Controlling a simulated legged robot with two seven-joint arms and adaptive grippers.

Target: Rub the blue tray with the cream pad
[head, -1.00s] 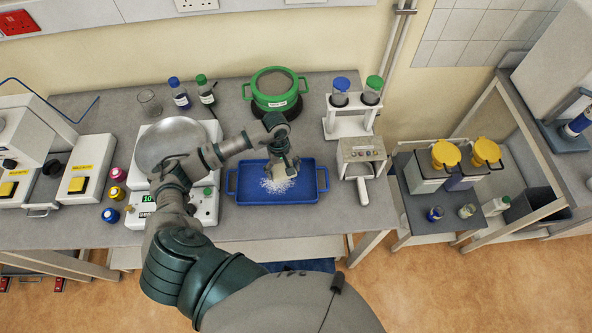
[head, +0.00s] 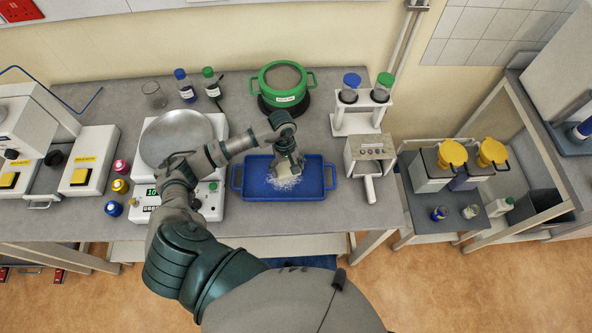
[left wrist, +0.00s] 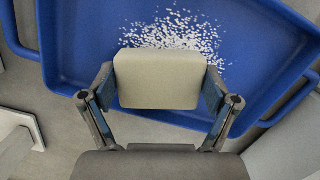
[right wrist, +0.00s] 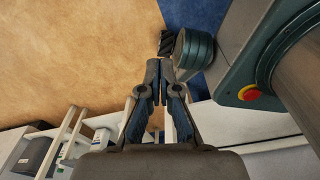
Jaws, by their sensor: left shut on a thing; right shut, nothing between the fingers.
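The blue tray (head: 312,186) lies on the grey bench in the head view, and it fills much of the left wrist view (left wrist: 75,45). White granules (left wrist: 180,32) are scattered on its floor. My left gripper (head: 287,165) is shut on the cream pad (left wrist: 157,79), with one finger on each side of it. The pad is over the tray beside the granules, partly covering them; I cannot tell whether it touches the tray floor. My right gripper (right wrist: 158,68) shows only in the right wrist view. It is shut and empty, away from the tray.
A balance (head: 205,205) with a round metal pan (head: 176,139) stands left of the tray. A green pot (head: 283,87) is behind it. Small bottles (head: 113,208) stand at far left.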

